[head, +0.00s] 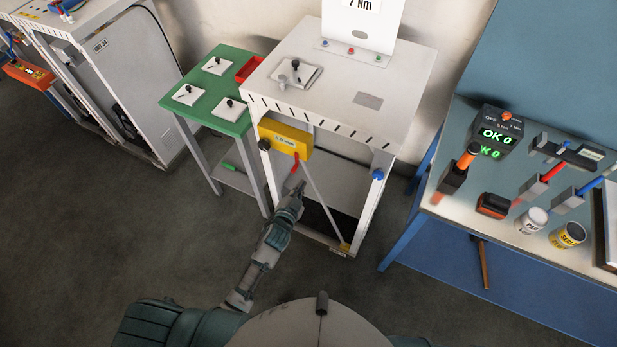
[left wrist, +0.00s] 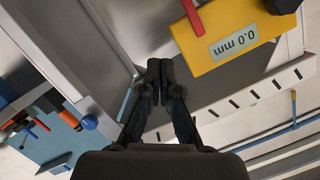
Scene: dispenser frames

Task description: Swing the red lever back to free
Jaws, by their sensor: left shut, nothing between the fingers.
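The red lever (head: 296,162) hangs from the right part of a yellow box (head: 285,138) on the front of the white stand, tilted slightly down-left. In the left wrist view, which shows the stand upside down, the lever (left wrist: 191,14) is at the top edge and partly cut off. The yellow box (left wrist: 270,25) there reads 0.0 mm. My left gripper (head: 299,187) is shut and empty, just below the lever's lower end. In the left wrist view its fingertips (left wrist: 160,66) are together, visibly apart from the lever. My right gripper is not in view.
The white stand (head: 340,90) has front legs on both sides of the lever, with a blue knob (head: 378,174) on the right leg. A green table (head: 208,68) stands left. A tool bench (head: 450,205) stands right. Grey floor is clear at left.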

